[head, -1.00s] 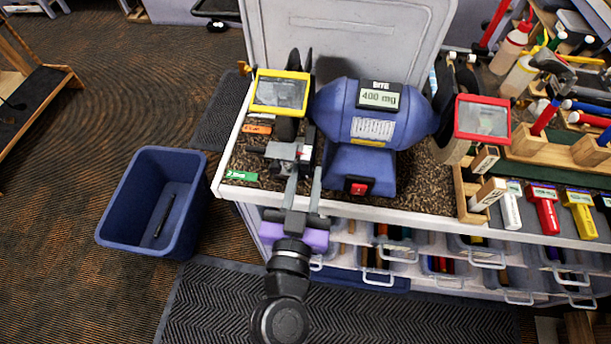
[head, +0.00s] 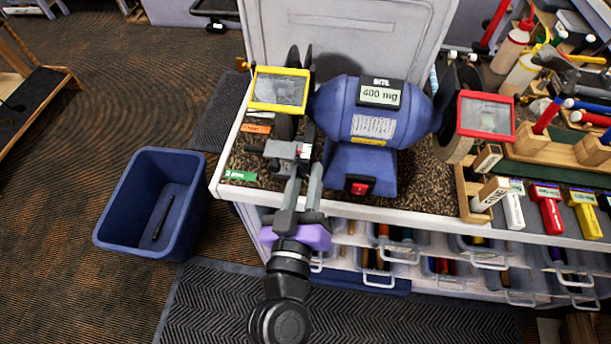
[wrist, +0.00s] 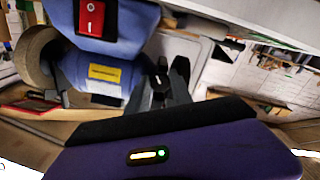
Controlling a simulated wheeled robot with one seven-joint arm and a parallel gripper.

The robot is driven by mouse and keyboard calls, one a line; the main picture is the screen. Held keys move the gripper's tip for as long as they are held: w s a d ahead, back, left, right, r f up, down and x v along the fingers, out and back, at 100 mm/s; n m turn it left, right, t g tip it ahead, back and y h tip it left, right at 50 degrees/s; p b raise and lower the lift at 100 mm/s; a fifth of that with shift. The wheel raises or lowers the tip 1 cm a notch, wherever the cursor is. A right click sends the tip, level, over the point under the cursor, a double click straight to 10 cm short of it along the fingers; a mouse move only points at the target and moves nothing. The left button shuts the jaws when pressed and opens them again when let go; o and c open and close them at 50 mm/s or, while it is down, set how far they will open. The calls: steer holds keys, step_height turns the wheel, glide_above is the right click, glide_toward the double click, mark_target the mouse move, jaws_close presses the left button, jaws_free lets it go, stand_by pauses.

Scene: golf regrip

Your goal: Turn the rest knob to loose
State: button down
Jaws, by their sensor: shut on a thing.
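The blue bench grinder (head: 372,112) stands on the bench, with a grey tool rest (head: 281,149) in front of its left wheel. My gripper (head: 304,170), with a purple palm, reaches in from the front edge to the right end of this rest. Its grey fingers are shut on the rest knob, which they mostly hide in the head view. In the wrist view the dark fingers (wrist: 172,82) close around a small dark knob (wrist: 161,68) with a white mark. I cannot read the knob's setting.
The grinder's red switch (head: 359,185) is just right of my fingers. A yellow-framed shield (head: 279,91) hangs above the rest. A green label (head: 240,175) lies on the bench at left. A blue bin (head: 152,205) stands on the floor; clear drawers (head: 395,258) are below the bench.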

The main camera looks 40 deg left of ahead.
steer(key=shift+n, duration=0.5)
steer(key=c, duration=1.1)
jaws_free()
steer(key=shift+c, duration=0.2)
steer(key=b+v, duration=0.2)
steer(key=v, duration=0.6)
steer(key=shift+a, duration=0.1)
